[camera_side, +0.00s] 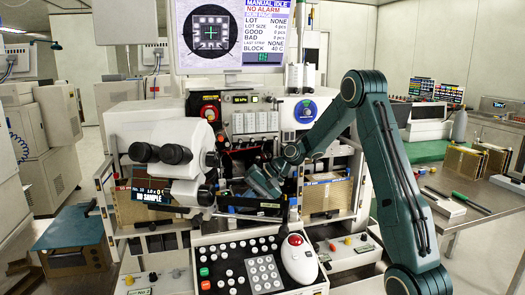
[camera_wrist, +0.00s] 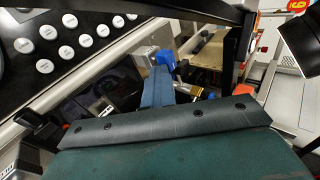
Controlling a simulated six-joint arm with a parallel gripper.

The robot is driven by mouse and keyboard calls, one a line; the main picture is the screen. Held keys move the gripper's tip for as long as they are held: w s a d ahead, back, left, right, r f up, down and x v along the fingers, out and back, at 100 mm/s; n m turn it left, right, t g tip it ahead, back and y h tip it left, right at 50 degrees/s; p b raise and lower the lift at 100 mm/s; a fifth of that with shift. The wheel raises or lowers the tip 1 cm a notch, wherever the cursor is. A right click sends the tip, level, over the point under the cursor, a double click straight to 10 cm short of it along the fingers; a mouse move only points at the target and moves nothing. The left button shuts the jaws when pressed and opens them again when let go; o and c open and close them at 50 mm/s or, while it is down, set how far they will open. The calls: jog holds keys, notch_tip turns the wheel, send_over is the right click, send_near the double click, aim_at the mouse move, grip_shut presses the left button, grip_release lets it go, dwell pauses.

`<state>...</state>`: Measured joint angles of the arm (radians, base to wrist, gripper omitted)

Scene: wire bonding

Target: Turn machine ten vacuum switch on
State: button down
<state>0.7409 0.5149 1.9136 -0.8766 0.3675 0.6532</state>
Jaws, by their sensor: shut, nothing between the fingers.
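The wire bonding machine (camera_side: 236,165) stands in the middle of the side view, with a small display (camera_side: 152,195) reading "No. 10" and "NO SAMPLE". I cannot tell which of its controls is the vacuum switch. My gripper (camera_side: 238,190) is at the machine's central work area, right of the microscope (camera_side: 165,150) and above the front control panel. Its tips are small and partly hidden there.
The control panel (camera_side: 215,262) with white buttons and a red-and-white trackball mouse (camera_side: 299,257) lies in front. A monitor (camera_side: 228,38) stands above. A metal bench (camera_side: 480,215) with tools is at right.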

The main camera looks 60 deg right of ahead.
jog(key=shift+w+a, duration=0.25)
jog(key=shift+a, duration=0.05)
jog(key=shift+s+a+f, duration=0.1)
jog(key=shift+s+a, duration=0.4)
jog(key=shift+a, duration=0.05)
dwell(0.3)
jog(key=shift+s, duration=0.1)
jog(key=s+d, duration=0.3)
jog(key=d, duration=0.1)
jog(key=shift+s+r, duration=0.15)
jog(key=shift+r, duration=0.1)
jog(key=v, duration=0.9)
jog(key=shift+s, duration=0.15)
jog(key=shift+r, duration=0.15)
